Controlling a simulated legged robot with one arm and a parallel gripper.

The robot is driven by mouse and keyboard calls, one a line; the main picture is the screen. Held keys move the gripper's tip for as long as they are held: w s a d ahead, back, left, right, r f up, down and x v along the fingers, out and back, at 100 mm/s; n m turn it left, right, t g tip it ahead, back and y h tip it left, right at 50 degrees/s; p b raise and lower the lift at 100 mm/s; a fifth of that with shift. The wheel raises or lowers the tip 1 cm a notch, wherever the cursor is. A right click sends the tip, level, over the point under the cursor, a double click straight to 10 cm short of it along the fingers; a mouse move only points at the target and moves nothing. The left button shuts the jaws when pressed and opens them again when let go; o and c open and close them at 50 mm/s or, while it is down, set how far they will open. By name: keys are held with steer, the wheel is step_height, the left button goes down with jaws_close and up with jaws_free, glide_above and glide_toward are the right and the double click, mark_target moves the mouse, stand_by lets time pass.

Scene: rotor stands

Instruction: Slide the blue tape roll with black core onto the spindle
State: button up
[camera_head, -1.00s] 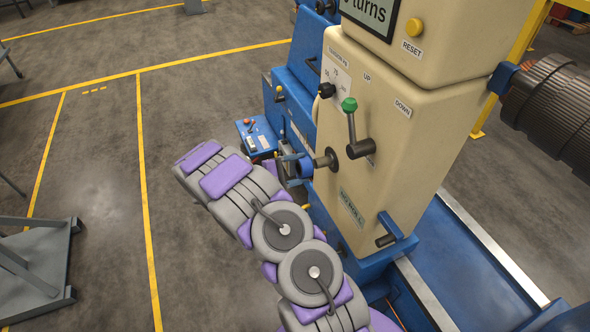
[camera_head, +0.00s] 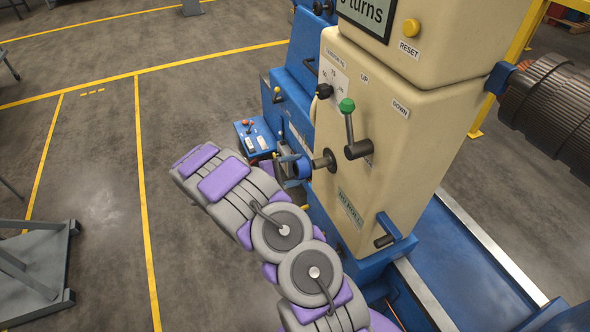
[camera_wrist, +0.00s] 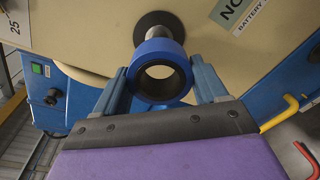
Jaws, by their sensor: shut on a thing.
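The blue tape roll with black core (camera_wrist: 152,49) is held between the two blue fingers of my gripper (camera_wrist: 158,76) in the wrist view. Its open hole faces the wrist camera, and I see no spindle inside it. The grey metal spindle (camera_wrist: 159,33) shows just behind and above the roll's upper rim, sticking out of a black flange. Whether roll and spindle touch, I cannot tell. In the head view the roll (camera_head: 302,169) is close to the free end of the spindle (camera_head: 317,163); most of my gripper is hidden behind my arm.
The cream machine housing (camera_head: 385,130) carries the spindle, a green-knobbed lever (camera_head: 348,118) close to its right, and a lower black handle (camera_head: 386,241). Yellow and red hooked handles (camera_wrist: 283,112) are at the wrist view's lower right. Open floor (camera_head: 95,180) lies left.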

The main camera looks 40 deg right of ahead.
mark_target(313, 165)
steer(key=shift+a+r, duration=0.1)
steer(key=shift+a, duration=0.3)
steer(key=shift+s+d+b, duration=0.15)
steer(key=shift+d+b, duration=0.2)
steer(key=shift+d, duration=0.35)
steer(key=shift+b+x, duration=0.45)
steer(key=shift+x, duration=0.75)
stand_by(0.6)
steer(key=shift+d, duration=0.35)
steer(key=shift+b+x, duration=0.4)
steer(key=shift+x, duration=0.5)
steer(key=shift+s+d, duration=0.15)
steer(key=shift+d, duration=0.2)
steer(key=shift+b+x, duration=0.35)
steer(key=shift+x, duration=0.45)
